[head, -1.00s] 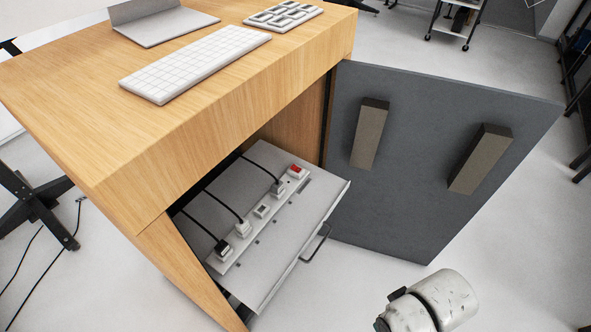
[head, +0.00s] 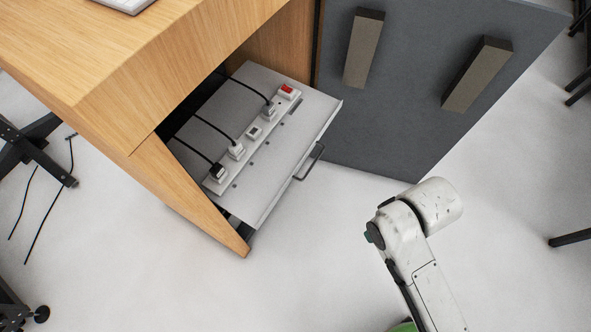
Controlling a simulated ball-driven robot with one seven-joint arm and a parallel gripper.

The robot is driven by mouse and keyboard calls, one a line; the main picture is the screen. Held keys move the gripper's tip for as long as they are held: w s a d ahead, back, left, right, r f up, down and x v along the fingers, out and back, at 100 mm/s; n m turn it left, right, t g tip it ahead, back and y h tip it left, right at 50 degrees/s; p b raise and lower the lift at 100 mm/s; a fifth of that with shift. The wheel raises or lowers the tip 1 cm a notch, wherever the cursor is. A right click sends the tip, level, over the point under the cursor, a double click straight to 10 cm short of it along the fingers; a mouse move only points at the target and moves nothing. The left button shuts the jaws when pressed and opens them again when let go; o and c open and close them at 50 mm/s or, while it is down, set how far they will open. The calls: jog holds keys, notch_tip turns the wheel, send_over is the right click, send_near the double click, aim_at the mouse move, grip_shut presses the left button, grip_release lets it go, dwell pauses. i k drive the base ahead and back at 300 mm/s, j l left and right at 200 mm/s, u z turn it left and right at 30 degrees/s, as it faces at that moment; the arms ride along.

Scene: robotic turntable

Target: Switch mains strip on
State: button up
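The mains strip (head: 245,143) is a pale power strip lying on the pulled-out grey shelf (head: 271,178) inside the wooden desk. A red switch (head: 287,90) sits at its far right end. Several plugs with black cables, among them a dark plug (head: 217,171) at the near left end, are in its sockets. Whether the switch is on or off is too small to tell. My white arm shows at the lower right, apart from the shelf and strip. My gripper is not visible in this view.
The dark grey door (head: 400,110) stands open to the right of the shelf, with two brownish blocks on its face. The shelf has a black handle (head: 309,161) on its front edge. The wooden desk (head: 130,60) overhangs the strip from the left. The floor in front is clear.

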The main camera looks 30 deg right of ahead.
aim_at(284, 87)
jog(key=i+l, duration=0.15)
jog(key=i, duration=0.4)
jog(key=i+l+z, duration=0.15)
jog(key=i, duration=0.4)
